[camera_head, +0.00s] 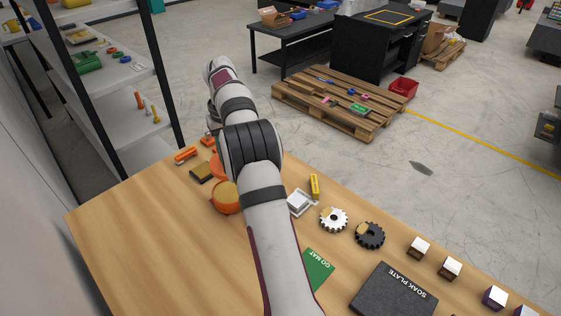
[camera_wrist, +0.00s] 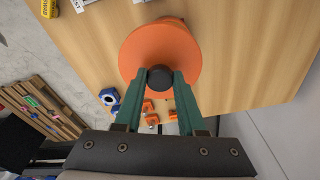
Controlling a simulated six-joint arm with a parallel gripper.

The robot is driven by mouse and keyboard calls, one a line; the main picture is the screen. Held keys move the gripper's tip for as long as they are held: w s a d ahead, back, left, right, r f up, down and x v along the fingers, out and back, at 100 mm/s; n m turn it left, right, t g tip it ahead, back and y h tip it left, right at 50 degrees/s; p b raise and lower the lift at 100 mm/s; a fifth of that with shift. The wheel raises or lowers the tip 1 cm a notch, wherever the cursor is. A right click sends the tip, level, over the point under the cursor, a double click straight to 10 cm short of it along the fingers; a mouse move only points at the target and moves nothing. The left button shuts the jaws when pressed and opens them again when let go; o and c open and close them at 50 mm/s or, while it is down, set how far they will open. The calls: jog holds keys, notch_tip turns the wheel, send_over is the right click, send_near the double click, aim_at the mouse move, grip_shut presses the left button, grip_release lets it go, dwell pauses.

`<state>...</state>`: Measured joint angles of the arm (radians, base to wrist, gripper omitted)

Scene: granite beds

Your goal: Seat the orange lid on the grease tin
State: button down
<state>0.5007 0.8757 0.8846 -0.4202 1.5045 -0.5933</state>
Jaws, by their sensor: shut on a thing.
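The orange lid (camera_wrist: 158,45) is a wide disc with a dark round knob (camera_wrist: 160,78). My gripper (camera_wrist: 160,76) is shut on this knob, its two green fingers on either side. In the head view my arm hides the gripper, and only an edge of the lid (camera_head: 216,165) shows beside it. The grease tin (camera_head: 226,199) is a round orange tin with a tan top, standing on the wooden table left of my forearm. In the wrist view an orange edge (camera_wrist: 176,19) shows past the lid, apparently the tin; the gap between them cannot be judged.
An orange part (camera_head: 186,155) and a dark box (camera_head: 201,172) lie beyond the tin. A white part (camera_head: 299,202), a yellow tool (camera_head: 314,186) and two gears (camera_head: 333,219) lie right of my arm. A blue ring (camera_wrist: 109,97) shows in the wrist view.

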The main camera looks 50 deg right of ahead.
jog(key=shift+w+a, duration=0.75)
notch_tip(320, 180, down, 9)
jog(key=shift+s+f, duration=0.1)
jog(key=shift+f, duration=0.75)
dwell(0.7)
jog(key=shift+c, duration=2.1)
grip_release()
